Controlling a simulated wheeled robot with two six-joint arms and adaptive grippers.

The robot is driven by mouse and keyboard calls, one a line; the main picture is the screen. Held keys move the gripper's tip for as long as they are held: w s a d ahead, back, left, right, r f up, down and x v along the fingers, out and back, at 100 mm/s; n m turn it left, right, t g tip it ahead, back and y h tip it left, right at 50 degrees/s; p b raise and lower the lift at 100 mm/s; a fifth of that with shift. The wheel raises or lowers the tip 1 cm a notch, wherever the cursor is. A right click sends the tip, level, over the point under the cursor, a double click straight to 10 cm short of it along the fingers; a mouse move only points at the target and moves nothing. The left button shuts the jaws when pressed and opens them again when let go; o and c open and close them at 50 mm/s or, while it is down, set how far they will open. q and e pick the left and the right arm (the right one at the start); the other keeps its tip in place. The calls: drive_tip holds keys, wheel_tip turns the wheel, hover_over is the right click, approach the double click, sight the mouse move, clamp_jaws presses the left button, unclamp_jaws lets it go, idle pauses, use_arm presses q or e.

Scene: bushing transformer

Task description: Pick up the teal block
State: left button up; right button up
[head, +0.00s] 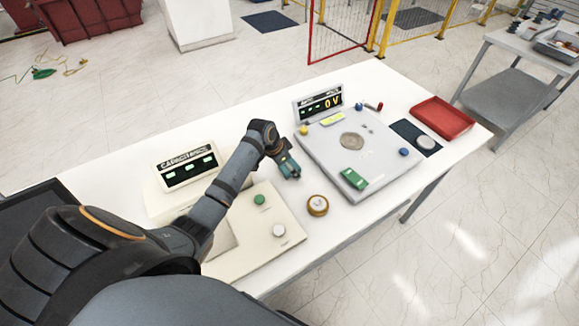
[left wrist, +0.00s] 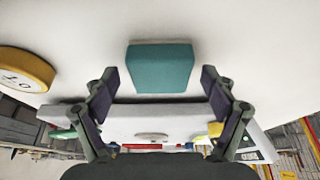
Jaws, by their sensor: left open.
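The teal block (left wrist: 160,68) sits on the white table top in the left wrist view, ahead of the fingers and centred between them. In the head view the block (head: 290,169) shows partly behind my left gripper (head: 281,158), just left of the grey panel. My left gripper (left wrist: 158,105) is open with nothing between its fingers. The fingers are spread wider than the block, and I see no contact. My right gripper is in neither view.
A round yellow-rimmed weight (head: 317,205) stands near the block. It also shows in the left wrist view (left wrist: 24,72). The grey panel (head: 385,172) lies to the right, the capacitance unit (head: 188,168) to the left. A red tray (head: 442,118) is at the table's far right.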

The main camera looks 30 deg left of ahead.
sight(293, 164)
use_arm(q)
drive_tip(key=shift+w+f, duration=0.1)
drive_tip(key=c, duration=1.3)
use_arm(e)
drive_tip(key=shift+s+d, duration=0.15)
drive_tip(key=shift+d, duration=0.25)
use_arm(q)
drive_tip(key=shift+r+b, duration=0.3)
wheel_tip(293, 164, up, 3)
drive_tip(key=shift+d+f+b, duration=0.1)
drive_tip(key=shift+d+b, duration=0.05)
drive_tip(key=shift+b, duration=0.6)
drive_tip(key=s+d+r, duration=0.1)
drive_tip(key=d+r, duration=0.2)
drive_tip(key=d, duration=0.1)
drive_tip(key=s+d+r+b, duration=0.1)
drive_tip(key=s+d+r, duration=0.1)
drive_tip(key=d+r, duration=0.1)
drive_tip(key=s+d+r+b, duration=0.1)
drive_tip(key=d+r, duration=0.2)
drive_tip(key=d, duration=0.3)
drive_tip(key=shift+s+r, duration=0.35)
drive_tip(key=shift+r, duration=0.05)
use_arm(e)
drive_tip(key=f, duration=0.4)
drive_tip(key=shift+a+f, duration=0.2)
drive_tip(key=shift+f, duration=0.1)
